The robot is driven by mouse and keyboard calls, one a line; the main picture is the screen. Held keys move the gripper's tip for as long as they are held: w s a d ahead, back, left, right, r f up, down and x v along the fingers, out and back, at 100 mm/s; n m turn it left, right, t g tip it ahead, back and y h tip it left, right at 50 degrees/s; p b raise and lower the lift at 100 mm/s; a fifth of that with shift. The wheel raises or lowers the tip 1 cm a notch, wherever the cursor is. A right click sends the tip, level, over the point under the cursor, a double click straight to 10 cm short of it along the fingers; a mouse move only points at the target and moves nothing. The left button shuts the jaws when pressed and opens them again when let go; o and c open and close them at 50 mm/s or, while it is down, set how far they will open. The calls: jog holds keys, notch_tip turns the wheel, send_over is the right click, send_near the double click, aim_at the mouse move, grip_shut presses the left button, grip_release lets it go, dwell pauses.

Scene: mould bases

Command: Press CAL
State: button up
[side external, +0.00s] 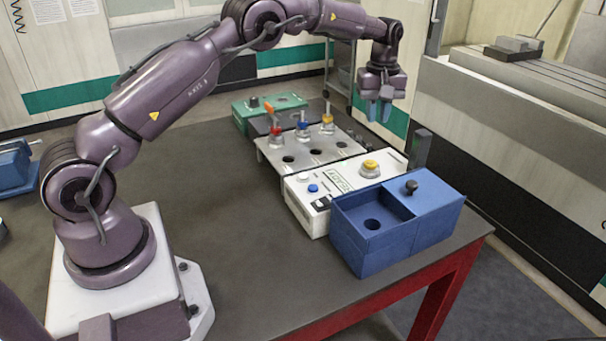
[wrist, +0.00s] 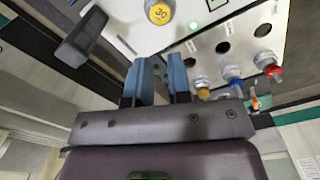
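A white box (side external: 330,206) with green lettering stands on the table. It carries a blue button (side external: 313,188), a pale round button (side external: 303,177), a black switch (side external: 321,203) and a yellow-topped knob (side external: 370,168). I cannot read a CAL label on any of them. My gripper (side external: 380,112) hangs above and behind the box, clear of everything. Its blue fingers (wrist: 160,82) are apart with nothing between them.
A grey plate (side external: 325,152) with holes and red, blue and yellow-topped pieces stands behind the box. A blue box (side external: 398,232) with a black knob (side external: 411,187) stands in front. A dark upright block (side external: 420,150) is at the right. A green box (side external: 290,104) sits farther back.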

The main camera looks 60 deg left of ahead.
grip_shut()
dwell(1.1)
jog(key=s+a+r+n+t+y, duration=0.1)
jog(key=s+a+n+t+y, duration=0.1)
jog(key=s+a, duration=0.95)
jog(key=s+d+f+m+t, duration=0.3)
jog(key=s+d+m+t, duration=0.1)
jog(key=d+t, duration=0.2)
jog(key=shift+s+t, duration=0.15)
jog(key=shift+t, duration=0.35)
